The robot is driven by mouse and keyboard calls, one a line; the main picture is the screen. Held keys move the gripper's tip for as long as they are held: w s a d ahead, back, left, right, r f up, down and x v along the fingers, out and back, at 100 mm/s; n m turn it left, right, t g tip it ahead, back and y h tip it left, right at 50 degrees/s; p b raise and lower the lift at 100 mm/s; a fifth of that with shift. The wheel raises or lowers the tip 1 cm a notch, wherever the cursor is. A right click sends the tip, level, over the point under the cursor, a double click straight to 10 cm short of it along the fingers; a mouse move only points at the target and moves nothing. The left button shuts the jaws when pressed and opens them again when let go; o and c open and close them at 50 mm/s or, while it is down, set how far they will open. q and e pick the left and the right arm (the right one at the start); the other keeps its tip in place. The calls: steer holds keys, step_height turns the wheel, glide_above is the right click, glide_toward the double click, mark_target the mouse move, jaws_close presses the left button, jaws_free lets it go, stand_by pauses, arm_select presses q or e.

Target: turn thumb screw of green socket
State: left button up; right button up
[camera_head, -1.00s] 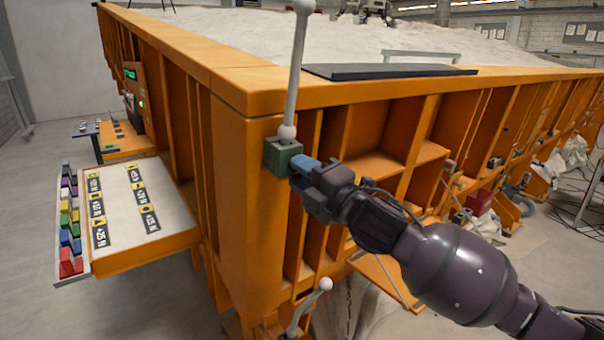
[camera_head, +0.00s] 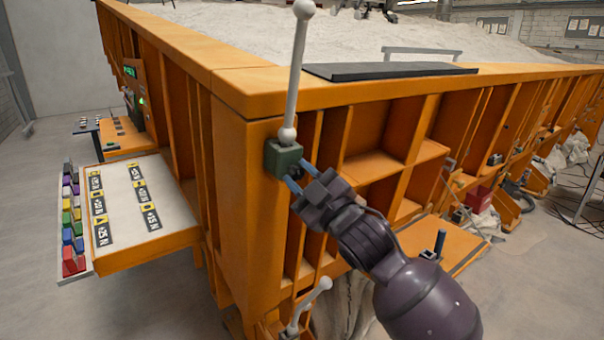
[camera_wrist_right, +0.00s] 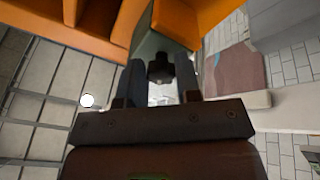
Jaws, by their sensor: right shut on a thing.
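The green socket (camera_head: 284,158) is fixed at the corner of the orange sandbed frame (camera_head: 247,190). A white rod with a ball end (camera_head: 296,80) stands upright in it. In the right wrist view the socket (camera_wrist_right: 152,42) is at the top middle, and its dark thumb screw (camera_wrist_right: 160,69) sticks out toward me between my fingers. My right gripper (camera_head: 291,178) reaches the socket's right side from the lower right, with blue fingertips shut on the thumb screw. The gripper partly hides the screw in the head view. My left gripper is not in view.
A second white ball-ended lever (camera_head: 311,305) is low on the frame, below my right gripper. A side shelf (camera_head: 170,205) with labelled cards and coloured blocks projects at the left. A dark plate (camera_head: 390,71) lies on the frame's top edge. Upright ribs stand behind my gripper.

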steer(key=shift+a+f+m, duration=0.1)
steer(key=shift+f+m, duration=0.05)
steer(key=shift+m, duration=0.65)
steer(key=shift+t+h, duration=0.3)
steer(key=o, duration=0.9)
steer(key=shift+c, duration=0.2)
steer(key=b+v, duration=0.1)
steer(key=v, duration=1)
steer(key=shift+b, duration=0.4)
